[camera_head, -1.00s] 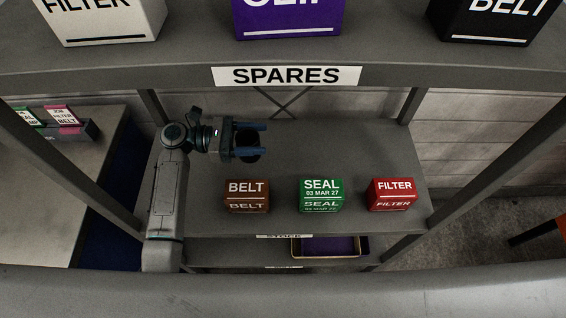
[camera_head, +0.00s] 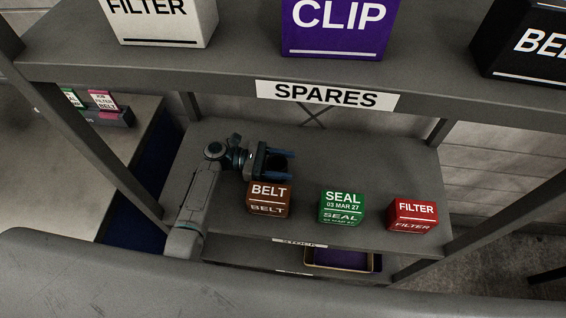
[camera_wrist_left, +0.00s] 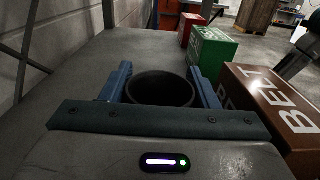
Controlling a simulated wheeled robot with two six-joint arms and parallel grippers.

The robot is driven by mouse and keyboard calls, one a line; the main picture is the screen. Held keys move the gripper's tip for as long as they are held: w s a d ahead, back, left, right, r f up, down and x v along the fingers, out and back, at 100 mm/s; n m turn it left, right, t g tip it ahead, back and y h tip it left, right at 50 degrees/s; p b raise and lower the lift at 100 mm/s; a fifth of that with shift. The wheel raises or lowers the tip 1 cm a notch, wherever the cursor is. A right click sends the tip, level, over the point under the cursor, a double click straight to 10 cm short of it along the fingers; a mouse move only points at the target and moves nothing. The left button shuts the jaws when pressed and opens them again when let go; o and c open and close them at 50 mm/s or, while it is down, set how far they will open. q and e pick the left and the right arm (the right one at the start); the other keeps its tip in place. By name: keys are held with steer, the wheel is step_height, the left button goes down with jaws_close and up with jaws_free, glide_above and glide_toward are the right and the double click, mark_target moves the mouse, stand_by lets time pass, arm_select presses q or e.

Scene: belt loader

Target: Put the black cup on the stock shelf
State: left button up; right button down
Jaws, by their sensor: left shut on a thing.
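The black cup (camera_wrist_left: 163,90) is between the two blue fingers of my left gripper (camera_wrist_left: 168,85), seen from above in the left wrist view. In the head view my left gripper (camera_head: 281,163) reaches in over the stock shelf (camera_head: 350,160), behind the brown BELT box (camera_head: 269,199). The gripper is shut on the cup, which looks upright. The cup is mostly hidden by the gripper in the head view. I cannot tell whether its base touches the shelf. The STOCK label (camera_head: 300,243) is on this shelf's front edge. My right gripper is not in view.
A green SEAL box (camera_head: 342,207) and a red FILTER box (camera_head: 412,215) stand along the shelf front. The SPARES shelf (camera_head: 230,72) hangs above with large boxes. A purple-lined tray (camera_head: 343,261) is below. The shelf behind the SEAL and FILTER boxes is clear.

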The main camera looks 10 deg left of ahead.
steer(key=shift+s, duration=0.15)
arm_select(q)
steer(key=o, duration=1.1)
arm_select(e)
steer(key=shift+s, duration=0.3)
arm_select(q)
steer(key=shift+a, duration=0.1)
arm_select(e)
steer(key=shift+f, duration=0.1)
arm_select(q)
steer(key=a+b, duration=0.2)
steer(key=a, duration=0.4)
steer(key=shift+a+f+b, duration=0.1)
steer(key=shift+a+b, duration=0.05)
steer(key=shift+b, duration=0.15)
steer(key=shift+a, duration=0.5)
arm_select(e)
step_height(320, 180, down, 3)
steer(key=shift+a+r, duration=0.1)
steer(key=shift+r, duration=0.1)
